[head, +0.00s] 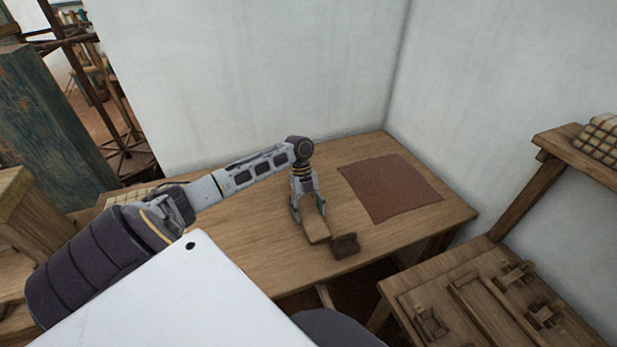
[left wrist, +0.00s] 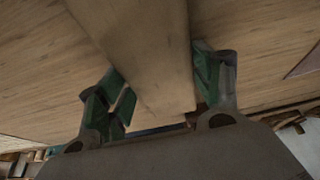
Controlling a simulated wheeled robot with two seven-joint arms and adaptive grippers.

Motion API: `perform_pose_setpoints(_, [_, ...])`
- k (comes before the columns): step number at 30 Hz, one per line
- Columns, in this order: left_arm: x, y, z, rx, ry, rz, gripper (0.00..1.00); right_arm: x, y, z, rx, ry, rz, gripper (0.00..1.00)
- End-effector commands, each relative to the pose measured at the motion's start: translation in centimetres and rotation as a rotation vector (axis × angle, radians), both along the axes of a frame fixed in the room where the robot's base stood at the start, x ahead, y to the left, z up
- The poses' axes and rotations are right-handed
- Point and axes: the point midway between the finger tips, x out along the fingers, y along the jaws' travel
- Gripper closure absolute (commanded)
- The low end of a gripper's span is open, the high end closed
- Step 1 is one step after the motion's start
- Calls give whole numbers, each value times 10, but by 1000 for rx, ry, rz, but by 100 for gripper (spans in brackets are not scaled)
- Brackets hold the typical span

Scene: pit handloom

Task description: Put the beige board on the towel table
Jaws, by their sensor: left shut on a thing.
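The beige board (head: 316,226) is a flat, pale wooden piece between the fingers of my left gripper (head: 309,204). In the left wrist view the board (left wrist: 148,50) runs up between the green finger pads of the gripper (left wrist: 165,95). The gripper points down over the front part of a wooden table (head: 250,245), which I take for the towel table. I cannot tell whether the board touches the tabletop. A reddish-brown cloth (head: 390,188) lies flat on the table, right of the gripper. My right gripper is not in view.
A small dark brown block (head: 345,246) is close beside the board, at the table's front edge. A lower wooden bench (head: 440,270) with wooden fittings stands at front right. A shelf (head: 570,150) holds a checked bundle (head: 602,138). White walls close off the back.

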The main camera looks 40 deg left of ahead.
Motion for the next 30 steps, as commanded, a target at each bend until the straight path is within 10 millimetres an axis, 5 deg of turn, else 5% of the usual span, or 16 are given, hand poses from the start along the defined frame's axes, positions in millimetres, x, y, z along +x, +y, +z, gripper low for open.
perform_pose_setpoints(7, [0,0,-2,0,-1,0,63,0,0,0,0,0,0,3])
perform_pose_setpoints(8, [0,0,-2,0,0,0,32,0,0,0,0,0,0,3])
perform_pose_setpoints(12, [0,0,-2,0,0,0,14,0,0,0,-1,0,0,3])
perform_pose_setpoints(30, [2,3,7,2,-1,1,13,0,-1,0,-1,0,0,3])
